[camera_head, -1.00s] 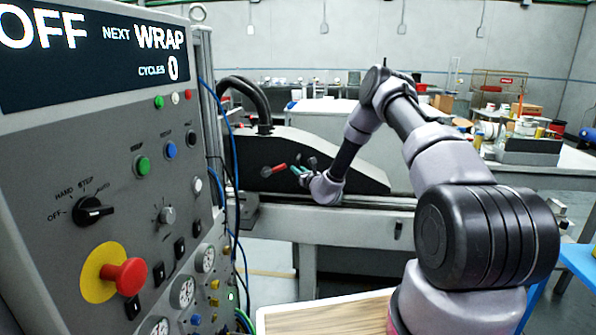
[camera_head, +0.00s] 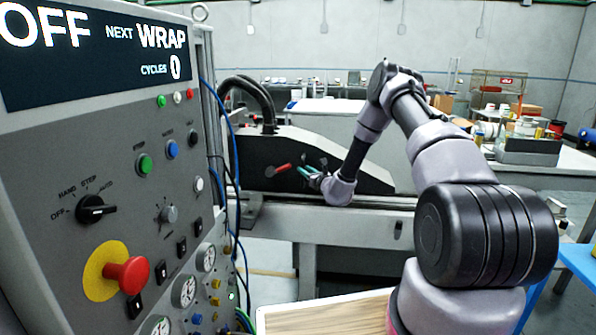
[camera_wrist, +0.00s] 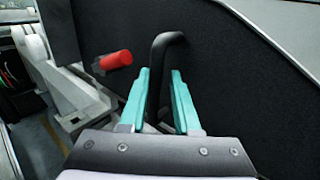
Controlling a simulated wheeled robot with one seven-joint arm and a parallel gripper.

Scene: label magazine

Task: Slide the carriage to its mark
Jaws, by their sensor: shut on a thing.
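The carriage (camera_head: 262,152) is a black, wedge-shaped body on a rail (camera_head: 330,212) beyond the control panel. Its black side also fills much of the wrist view (camera_wrist: 235,75). A bent black handle (camera_wrist: 168,40) stands out from that side. My gripper (camera_head: 306,171) has teal fingers, which lie on either side of the handle in the wrist view (camera_wrist: 160,74). It is shut on the handle, and the fingers hide part of it. A red-gripped lever (camera_head: 279,169) sits just left of my gripper. I cannot make out the mark in either view.
A grey control panel (camera_head: 120,185) with a screen reading OFF, NEXT WRAP fills the left side. Blue cables (camera_head: 231,150) hang at its edge. Black hoses (camera_head: 262,92) run to the carriage top. The rail's right part is clear. A wooden-topped surface (camera_head: 325,315) is in front.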

